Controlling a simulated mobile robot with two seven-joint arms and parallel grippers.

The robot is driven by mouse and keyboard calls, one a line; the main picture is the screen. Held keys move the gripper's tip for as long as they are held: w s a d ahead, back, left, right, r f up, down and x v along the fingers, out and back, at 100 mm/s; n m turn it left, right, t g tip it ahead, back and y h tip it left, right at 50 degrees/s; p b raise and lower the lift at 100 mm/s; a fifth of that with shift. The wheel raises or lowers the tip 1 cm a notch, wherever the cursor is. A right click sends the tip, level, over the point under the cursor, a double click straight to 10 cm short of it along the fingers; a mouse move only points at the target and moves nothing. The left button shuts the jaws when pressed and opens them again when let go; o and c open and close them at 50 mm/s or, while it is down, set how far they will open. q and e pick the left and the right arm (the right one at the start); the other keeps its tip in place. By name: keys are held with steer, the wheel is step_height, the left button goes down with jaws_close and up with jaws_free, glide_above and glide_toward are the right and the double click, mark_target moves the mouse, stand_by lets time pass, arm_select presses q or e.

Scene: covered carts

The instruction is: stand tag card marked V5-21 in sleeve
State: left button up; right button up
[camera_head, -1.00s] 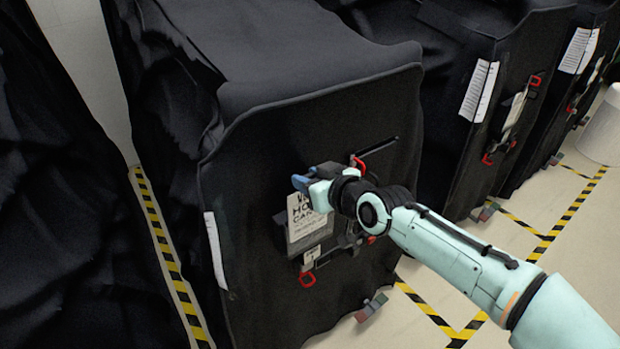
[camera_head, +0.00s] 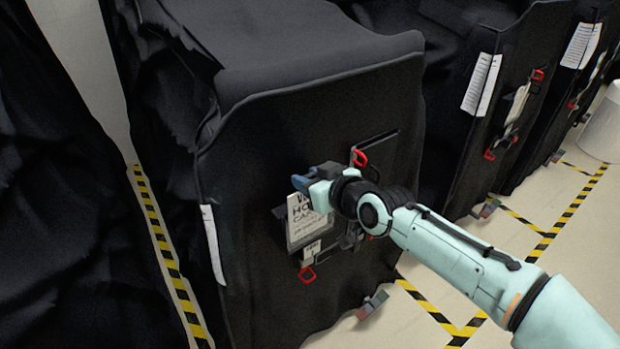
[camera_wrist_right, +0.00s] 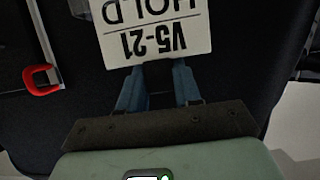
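The tag card (camera_head: 302,228) is white with black print. In the right wrist view the card (camera_wrist_right: 155,30) reads V5-21 and HOLD, upside down. The card stands nearly upright against the dark front of the covered cart. A dark holder, seemingly the sleeve (camera_head: 280,213), shows at the card's left edge. I cannot tell how deep the card sits in it. My left gripper is not in view.
Red clips show above right (camera_head: 360,158) and below (camera_head: 306,275) the card, beside a small white label (camera_head: 311,249). A white sheet (camera_head: 213,244) is on the cart's left edge. More covered carts (camera_head: 540,60) stand at right. Striped tape (camera_head: 165,250) marks the floor.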

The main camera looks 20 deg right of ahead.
steer(key=o, duration=0.5)
steer(key=shift+s+d+r, duration=0.1)
steer(key=shift+s+r, duration=0.1)
steer(key=shift+s, duration=0.1)
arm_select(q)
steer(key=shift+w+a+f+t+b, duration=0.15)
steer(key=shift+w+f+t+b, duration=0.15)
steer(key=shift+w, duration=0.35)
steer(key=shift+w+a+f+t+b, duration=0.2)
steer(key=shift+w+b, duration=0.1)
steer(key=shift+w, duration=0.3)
arm_select(e)
steer(key=v, duration=1.2)
steer(key=shift+s, duration=0.3)
steer(key=shift+d, duration=0.1)
